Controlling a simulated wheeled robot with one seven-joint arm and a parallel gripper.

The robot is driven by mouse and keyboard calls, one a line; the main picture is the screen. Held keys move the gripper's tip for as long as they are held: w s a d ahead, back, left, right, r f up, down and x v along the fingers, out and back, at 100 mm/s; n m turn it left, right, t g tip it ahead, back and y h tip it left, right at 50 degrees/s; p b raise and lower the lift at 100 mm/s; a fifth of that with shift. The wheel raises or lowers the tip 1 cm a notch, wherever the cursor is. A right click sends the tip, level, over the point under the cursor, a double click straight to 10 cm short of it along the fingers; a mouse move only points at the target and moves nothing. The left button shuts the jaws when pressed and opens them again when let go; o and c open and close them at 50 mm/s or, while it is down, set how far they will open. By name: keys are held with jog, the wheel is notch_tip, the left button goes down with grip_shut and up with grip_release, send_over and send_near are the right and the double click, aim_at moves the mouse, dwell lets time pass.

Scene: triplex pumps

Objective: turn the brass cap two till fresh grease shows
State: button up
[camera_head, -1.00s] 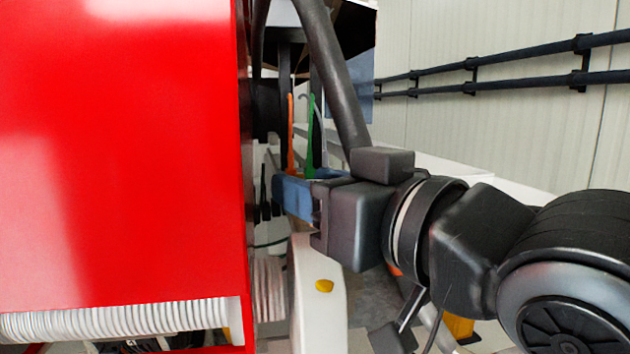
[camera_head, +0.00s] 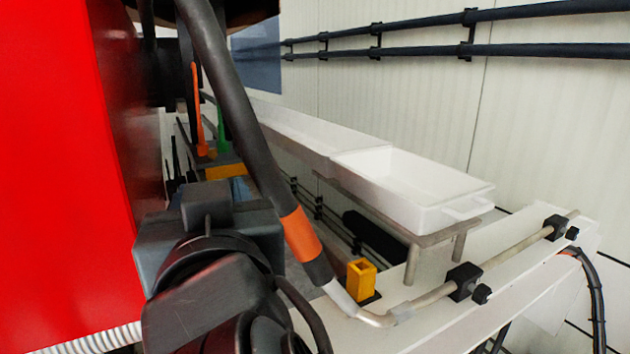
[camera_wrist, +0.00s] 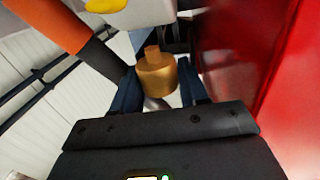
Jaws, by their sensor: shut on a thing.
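A brass cap (camera_wrist: 156,76) with a narrow stub on top shows near the middle of the wrist view. My gripper (camera_wrist: 158,82) has one blue finger on each side of it and is shut on it. I cannot tell whether it is cap two, and no grease shows on the part I see. In the head view the dark back of my gripper and wrist is at the lower left, beside the red housing (camera_head: 60,170). It hides the fingers and the cap there.
A thick black hose with an orange band (camera_head: 300,234) runs down close beside my wrist. A yellow socket (camera_head: 361,280) and a pipe (camera_head: 520,258) sit on the white ledge. A white tray (camera_head: 405,218) stands behind. Orange and green handles (camera_head: 200,110) are farther back.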

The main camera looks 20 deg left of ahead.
jog(key=shift+h, duration=0.3)
jog(key=o, duration=0.9)
jog(key=v, duration=0.7)
jog(key=shift+s+d+f, duration=0.1)
jog(key=shift+s+d, duration=0.15)
jog(key=shift+s, duration=0.15)
